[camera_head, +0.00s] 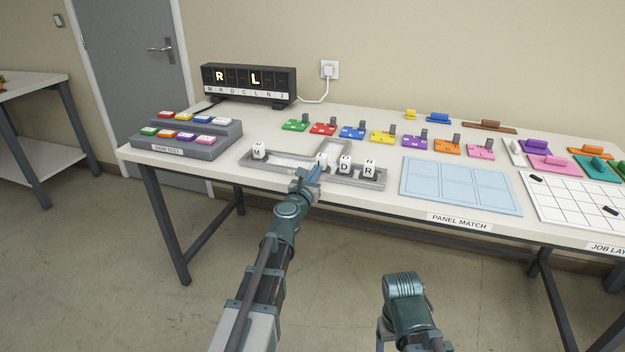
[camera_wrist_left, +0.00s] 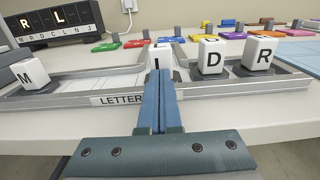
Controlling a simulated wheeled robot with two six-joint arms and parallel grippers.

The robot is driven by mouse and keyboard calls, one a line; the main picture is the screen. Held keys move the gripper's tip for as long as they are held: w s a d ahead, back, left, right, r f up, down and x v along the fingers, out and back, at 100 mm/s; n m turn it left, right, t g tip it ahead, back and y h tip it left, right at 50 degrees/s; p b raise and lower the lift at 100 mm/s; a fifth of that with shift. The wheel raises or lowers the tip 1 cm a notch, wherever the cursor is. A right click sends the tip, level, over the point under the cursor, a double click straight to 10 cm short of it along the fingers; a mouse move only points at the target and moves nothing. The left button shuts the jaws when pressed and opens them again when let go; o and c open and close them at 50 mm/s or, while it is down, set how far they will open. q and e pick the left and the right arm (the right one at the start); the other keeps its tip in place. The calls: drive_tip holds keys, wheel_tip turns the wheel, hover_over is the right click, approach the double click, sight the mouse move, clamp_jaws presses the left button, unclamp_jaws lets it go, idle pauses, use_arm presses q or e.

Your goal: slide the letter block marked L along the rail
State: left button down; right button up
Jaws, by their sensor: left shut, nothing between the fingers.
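The letter rail (camera_head: 375,181) is a grey tray with a raised branch at the back, near the table's front edge. The white block marked L (camera_head: 321,158) stands in it near the branch; in the left wrist view the block (camera_wrist_left: 162,52) is partly hidden behind my fingers. My left gripper (camera_head: 314,172) is shut and empty, its blue fingertips right in front of the L block; whether they touch it I cannot tell. Blocks M (camera_head: 259,150), D (camera_head: 344,164) and R (camera_head: 369,167) stand in the rail, M to the left, D and R to the right.
A black display (camera_head: 249,84) showing R and L stands behind. A grey button stand (camera_head: 187,137) is at the left. Several coloured pieces (camera_head: 383,137) line the back. A blue panel board (camera_head: 461,185) lies right of the rail. My right arm is low in front of the table.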

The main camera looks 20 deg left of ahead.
use_arm(q)
drive_tip(key=shift+w, duration=0.2)
drive_tip(key=shift+w+d, duration=0.1)
drive_tip(key=shift+w, duration=1)
drive_tip(key=shift+s, duration=0.15)
